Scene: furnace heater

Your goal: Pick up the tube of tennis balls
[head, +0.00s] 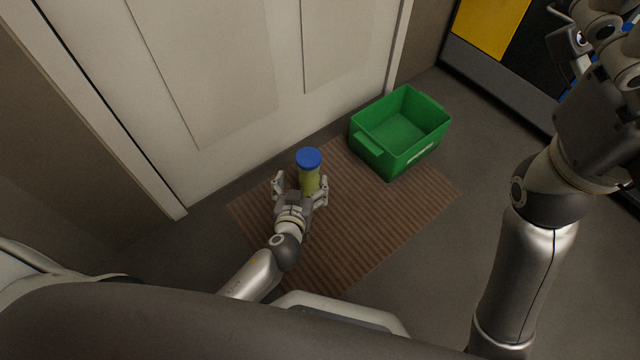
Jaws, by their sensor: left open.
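The tube of tennis balls (309,178) stands upright on the brown striped mat. It has a blue lid and a yellow-green body. My left gripper (302,184) is open, with one finger on each side of the tube's body. I cannot tell whether the fingers touch it. The lower part of the tube is partly hidden by the gripper. My right arm is at the right of the head view, with its gripper (580,50) raised near the top right corner; its fingers are hard to make out.
A green open bin (378,157) stands at the mat's back right edge and looks empty. A white panelled door (215,90) rises behind the mat (345,245). A black and yellow unit (490,25) is at the top right. The grey floor right of the mat is clear.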

